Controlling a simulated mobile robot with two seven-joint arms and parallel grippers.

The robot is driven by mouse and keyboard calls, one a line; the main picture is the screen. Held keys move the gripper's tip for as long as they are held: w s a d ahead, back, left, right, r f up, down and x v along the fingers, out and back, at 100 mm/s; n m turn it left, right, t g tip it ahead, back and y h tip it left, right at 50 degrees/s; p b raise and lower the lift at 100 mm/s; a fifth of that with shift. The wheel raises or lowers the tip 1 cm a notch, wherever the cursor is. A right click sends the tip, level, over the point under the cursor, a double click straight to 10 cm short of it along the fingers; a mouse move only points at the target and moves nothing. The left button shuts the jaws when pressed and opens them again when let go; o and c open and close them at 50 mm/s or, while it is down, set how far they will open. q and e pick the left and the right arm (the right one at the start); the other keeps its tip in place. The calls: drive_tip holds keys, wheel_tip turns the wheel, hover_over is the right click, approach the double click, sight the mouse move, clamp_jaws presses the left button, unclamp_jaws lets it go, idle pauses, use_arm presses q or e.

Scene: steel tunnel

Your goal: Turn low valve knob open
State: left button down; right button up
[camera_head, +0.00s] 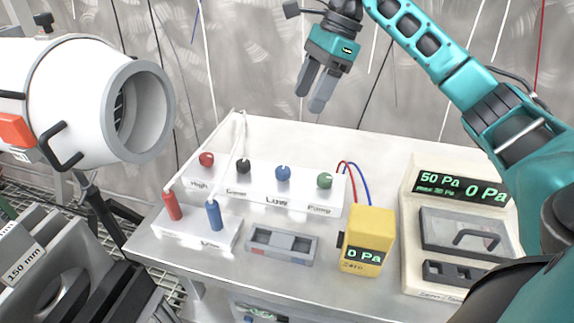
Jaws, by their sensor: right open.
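The low valve knob (283,173) is a small blue knob on the white valve block (262,192), above the label "Low". A red knob (206,159) over "High" and a black knob (243,166) stand to its left. A green knob (324,180) over "Pump" stands to its right. How far the blue knob is turned is too small to tell. My right gripper (312,98) hangs above the back edge of the table, apart from the knobs, with its grey fingers pointing down. It is open and empty. My left gripper is not in view.
The white table (290,135) has free room behind the block. A yellow gauge (368,240) reads 0 Pa, right of a grey tray (281,246). A white holder (198,232) carries red and blue tubes. A pressure panel (460,205) stands right, a white cylinder (90,85) left.

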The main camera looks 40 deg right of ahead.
sight(283, 169)
drive_tip(key=b+x, duration=0.1)
drive_tip(key=x, duration=0.4)
drive_tip(key=b+x, duration=0.2)
drive_tip(key=x, duration=0.4)
drive_tip(key=s+b+x, duration=0.1)
drive_tip(key=x, duration=0.4)
drive_tip(key=shift+d+f, duration=0.35)
drive_tip(key=shift+f, duration=0.05)
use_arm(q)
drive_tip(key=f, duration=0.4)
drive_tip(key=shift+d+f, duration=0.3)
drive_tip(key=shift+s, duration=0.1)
use_arm(e)
drive_tip(key=c, duration=1)
